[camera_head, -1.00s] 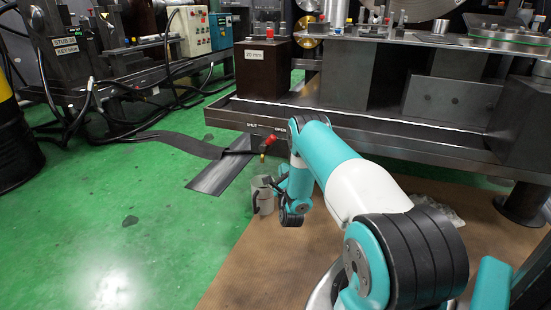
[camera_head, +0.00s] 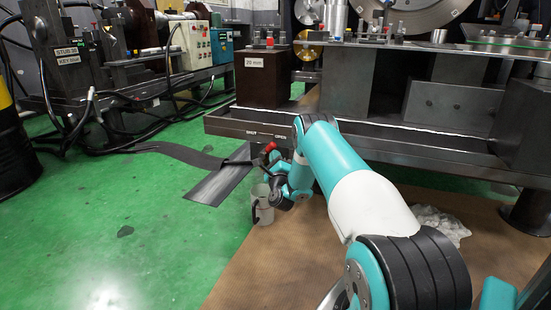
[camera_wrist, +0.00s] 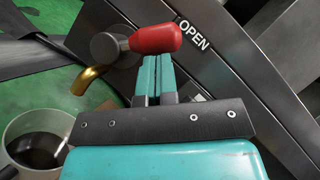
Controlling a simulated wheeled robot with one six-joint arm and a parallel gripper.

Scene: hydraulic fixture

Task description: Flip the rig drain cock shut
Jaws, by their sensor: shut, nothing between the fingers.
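The drain cock has a red lever handle (camera_wrist: 155,39), a grey body (camera_wrist: 106,47) and a curved brass spout (camera_wrist: 90,79). In the wrist view the handle reaches right from the body towards the word OPEN (camera_wrist: 193,34). In the head view the red handle (camera_head: 269,148) shows below the SHUT and OPEN marks on the rig's edge. My gripper (camera_wrist: 155,62) is shut and empty, its tips at the underside of the handle in the wrist view. I cannot tell whether they touch it. In the head view my gripper (camera_head: 275,168) is partly hidden by its own wrist.
A grey jug (camera_head: 262,207) stands on the floor under the cock; it also shows at the wrist view's lower left (camera_wrist: 38,125). The rig's tray edge (camera_head: 350,147) runs just above my gripper.

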